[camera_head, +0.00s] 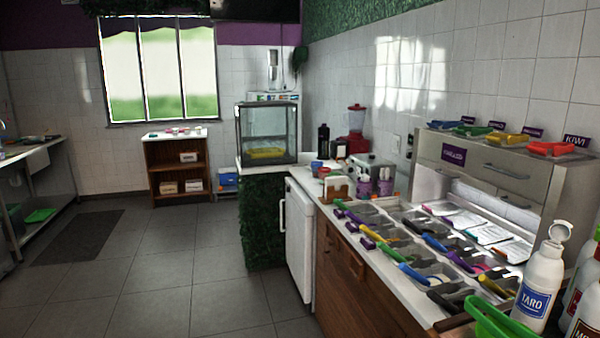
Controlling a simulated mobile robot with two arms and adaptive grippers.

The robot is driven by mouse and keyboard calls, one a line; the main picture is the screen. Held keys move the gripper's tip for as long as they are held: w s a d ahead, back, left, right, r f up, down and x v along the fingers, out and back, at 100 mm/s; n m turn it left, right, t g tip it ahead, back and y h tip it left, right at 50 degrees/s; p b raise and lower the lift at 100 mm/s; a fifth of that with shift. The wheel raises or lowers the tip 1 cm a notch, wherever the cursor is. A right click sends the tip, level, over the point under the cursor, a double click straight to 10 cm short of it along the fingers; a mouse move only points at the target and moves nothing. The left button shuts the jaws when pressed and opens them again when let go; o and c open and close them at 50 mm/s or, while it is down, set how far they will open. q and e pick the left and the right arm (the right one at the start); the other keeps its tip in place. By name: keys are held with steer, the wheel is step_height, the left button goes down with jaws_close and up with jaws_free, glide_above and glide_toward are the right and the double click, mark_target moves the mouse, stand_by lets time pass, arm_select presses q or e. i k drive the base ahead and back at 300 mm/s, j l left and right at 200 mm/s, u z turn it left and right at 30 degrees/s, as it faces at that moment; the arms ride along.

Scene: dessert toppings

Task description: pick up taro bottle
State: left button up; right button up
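The taro bottle (538,290) is white with a blue label reading TARO and stands upright at the lower right of the head view. Its white flip cap (560,231) looks open. Its base is partly hidden behind a green basket. Neither of my grippers shows in this view.
A green basket (490,318) is just left of the bottle, and other white bottles (585,318) crowd its right side, cut by the frame edge. A counter (420,312) with several topping trays and coloured scoops runs behind.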

mark_target(542, 275)
steer(key=z, duration=1.25)
steer(key=j+z, duration=0.1)
steer(key=i+j, duration=0.05)
